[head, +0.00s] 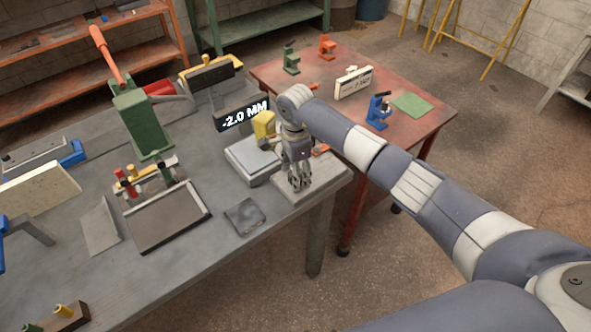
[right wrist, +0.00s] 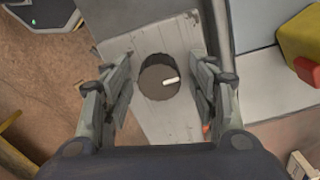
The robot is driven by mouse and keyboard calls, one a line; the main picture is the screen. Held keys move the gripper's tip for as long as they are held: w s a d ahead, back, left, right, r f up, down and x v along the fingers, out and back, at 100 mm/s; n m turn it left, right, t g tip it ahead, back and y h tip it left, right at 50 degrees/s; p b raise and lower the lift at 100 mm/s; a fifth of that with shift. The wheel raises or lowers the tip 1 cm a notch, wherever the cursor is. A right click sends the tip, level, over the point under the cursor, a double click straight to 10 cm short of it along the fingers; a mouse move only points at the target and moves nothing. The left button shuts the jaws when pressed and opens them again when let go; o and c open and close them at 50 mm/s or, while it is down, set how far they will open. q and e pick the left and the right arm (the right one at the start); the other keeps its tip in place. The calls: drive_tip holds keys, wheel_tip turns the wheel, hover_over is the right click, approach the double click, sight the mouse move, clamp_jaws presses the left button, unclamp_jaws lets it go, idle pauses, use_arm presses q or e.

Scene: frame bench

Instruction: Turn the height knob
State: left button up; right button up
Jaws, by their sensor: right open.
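The height knob (right wrist: 157,79) is a dark round knob with a white pointer mark, seen from above in the right wrist view. It sits on a light grey plate (right wrist: 177,122). My right gripper (right wrist: 160,97) is open, with one finger on each side of the knob and a visible gap to it on both sides. In the head view my right gripper (head: 300,184) points down over the plate (head: 322,182) at the bench corner and hides the knob. A dark display (head: 242,115) behind it reads -2.0 MM. My left gripper is not in view.
A grey-topped yellow device (head: 264,125) stands just left of my right gripper. A dark square pad (head: 244,216) lies near the bench's front edge. A green lever press (head: 140,118) stands further left. A red table (head: 437,110) with small blue, green and orange devices is behind.

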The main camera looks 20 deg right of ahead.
drive_tip(key=shift+f, duration=0.1)
drive_tip(key=c, duration=1.1)
drive_tip(key=shift+o, duration=0.2)
